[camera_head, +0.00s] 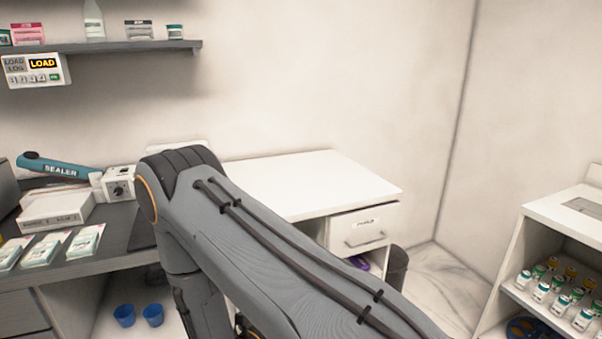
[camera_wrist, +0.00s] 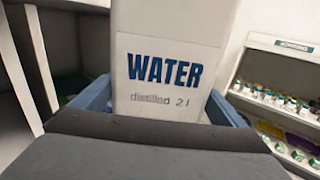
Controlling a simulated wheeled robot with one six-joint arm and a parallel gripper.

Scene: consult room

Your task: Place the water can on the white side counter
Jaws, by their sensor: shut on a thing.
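The water can (camera_wrist: 172,45) is a white container with a label reading "WATER distilled 2 l". It fills the middle of the wrist view, and its top is cut off. My gripper (camera_wrist: 160,108) is shut on it, with blue fingers on both sides of the can. The white side counter (camera_head: 325,180) stands against the back wall in the head view, with a drawer under its right end. The visible part of its top is bare. My arm covers its left and front parts. Neither the can nor my gripper shows in the head view.
A dark worktop on the left holds a blue sealer (camera_head: 60,167), a white box (camera_head: 55,208) and several packets (camera_head: 85,240). Blue cups (camera_head: 153,315) are below. A dark bin (camera_head: 397,267) stands beside the counter. A shelf unit (camera_head: 547,215) with several bottles is at right.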

